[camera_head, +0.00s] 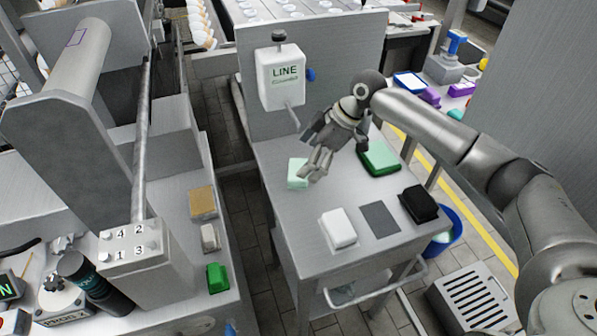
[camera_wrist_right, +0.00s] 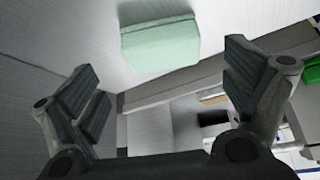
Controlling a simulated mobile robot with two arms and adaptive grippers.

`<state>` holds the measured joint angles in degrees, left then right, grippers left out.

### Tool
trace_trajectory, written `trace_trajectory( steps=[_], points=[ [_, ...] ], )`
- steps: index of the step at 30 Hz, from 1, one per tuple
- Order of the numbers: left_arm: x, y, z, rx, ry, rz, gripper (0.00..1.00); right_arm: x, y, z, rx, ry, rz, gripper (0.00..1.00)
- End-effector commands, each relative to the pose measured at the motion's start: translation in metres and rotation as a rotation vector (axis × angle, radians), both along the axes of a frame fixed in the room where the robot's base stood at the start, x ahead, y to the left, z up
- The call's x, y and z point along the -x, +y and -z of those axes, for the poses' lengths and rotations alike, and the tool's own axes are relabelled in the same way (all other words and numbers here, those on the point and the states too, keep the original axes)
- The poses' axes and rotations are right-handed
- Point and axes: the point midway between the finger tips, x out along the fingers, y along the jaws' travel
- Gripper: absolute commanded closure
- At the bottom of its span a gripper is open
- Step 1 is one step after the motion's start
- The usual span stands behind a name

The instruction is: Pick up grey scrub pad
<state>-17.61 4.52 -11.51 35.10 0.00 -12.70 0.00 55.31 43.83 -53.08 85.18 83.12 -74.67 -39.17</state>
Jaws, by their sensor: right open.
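A flat dark grey square (camera_head: 380,220), which looks like the grey scrub pad, lies on the metal table (camera_head: 300,262), between a white block (camera_head: 338,229) and a black block (camera_head: 419,204). My right gripper (camera_head: 318,174) is open and empty above the far part of the table, away from the grey square. It is close to a pale mint block (camera_head: 297,173). In the right wrist view the mint block (camera_wrist_right: 160,45) shows beyond the spread fingers (camera_wrist_right: 165,100). I cannot make out the grey square there. My left gripper is not in view.
A green pad (camera_head: 380,157) lies at the table's far right. A white dispenser marked LINE (camera_head: 281,75) hangs on the back panel. The left bench holds a tan block (camera_head: 203,202), a light grey block (camera_head: 209,238) and a green block (camera_head: 217,277). The table's front left is clear.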

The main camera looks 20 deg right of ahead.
Motion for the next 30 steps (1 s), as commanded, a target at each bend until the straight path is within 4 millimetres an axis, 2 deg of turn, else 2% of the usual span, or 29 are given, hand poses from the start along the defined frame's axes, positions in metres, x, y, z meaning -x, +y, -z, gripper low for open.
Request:
trace_trajectory(
  steps=[3, 6, 15, 24, 30],
  points=[
    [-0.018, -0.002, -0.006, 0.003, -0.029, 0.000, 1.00, 0.001, 0.010, 0.017, 0.001, 0.004, -0.001, 0.04],
    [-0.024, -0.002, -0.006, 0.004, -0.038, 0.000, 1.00, -0.002, 0.016, 0.026, -0.001, 0.002, 0.000, 0.04],
    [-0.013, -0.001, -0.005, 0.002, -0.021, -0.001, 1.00, -0.003, 0.017, 0.031, 0.001, 0.000, 0.000, 0.04],
    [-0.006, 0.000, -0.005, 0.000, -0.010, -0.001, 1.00, -0.003, 0.017, 0.031, 0.001, 0.000, 0.000, 0.42],
    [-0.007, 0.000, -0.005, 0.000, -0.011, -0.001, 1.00, -0.003, 0.017, 0.031, 0.001, 0.000, 0.000, 0.42]
  ],
)
